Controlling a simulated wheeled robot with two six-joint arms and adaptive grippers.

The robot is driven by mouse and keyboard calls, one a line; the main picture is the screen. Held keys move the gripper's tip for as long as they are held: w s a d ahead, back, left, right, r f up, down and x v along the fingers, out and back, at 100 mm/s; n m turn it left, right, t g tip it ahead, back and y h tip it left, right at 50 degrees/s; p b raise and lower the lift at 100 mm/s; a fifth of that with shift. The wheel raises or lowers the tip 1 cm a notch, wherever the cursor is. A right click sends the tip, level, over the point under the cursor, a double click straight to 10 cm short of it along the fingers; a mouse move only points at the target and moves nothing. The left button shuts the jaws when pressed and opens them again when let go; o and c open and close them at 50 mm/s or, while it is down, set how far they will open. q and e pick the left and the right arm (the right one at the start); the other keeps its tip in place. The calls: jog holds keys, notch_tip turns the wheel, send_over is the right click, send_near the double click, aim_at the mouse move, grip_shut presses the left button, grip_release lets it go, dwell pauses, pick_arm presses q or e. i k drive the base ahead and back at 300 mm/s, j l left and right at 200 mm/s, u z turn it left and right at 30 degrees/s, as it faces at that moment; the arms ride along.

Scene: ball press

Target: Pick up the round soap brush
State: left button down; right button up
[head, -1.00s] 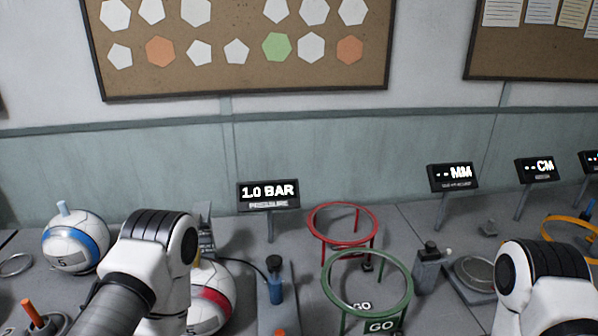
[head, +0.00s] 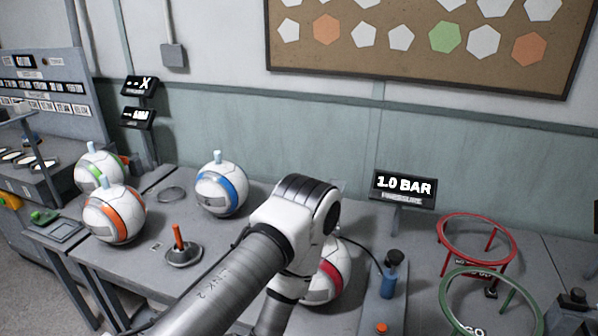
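A round grey disc with an upright orange handle (head: 181,250) stands on the bench at the left in the head view. It may be the round soap brush, but its underside is hidden. My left arm (head: 290,225) crosses the middle of the view, right of this piece, and bends down out of the bottom edge. My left gripper is out of the picture. My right arm and gripper do not show.
Balls with orange (head: 115,215), green (head: 92,162) and blue (head: 221,190) bands sit on the bench. A red-banded ball (head: 322,280) is partly behind my arm. Red (head: 478,240) and green (head: 490,305) ring stands are at the right. A flat ring (head: 171,194) lies behind the orange handle.

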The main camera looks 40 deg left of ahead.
aim_at(174, 227)
jog(key=u, duration=1.95)
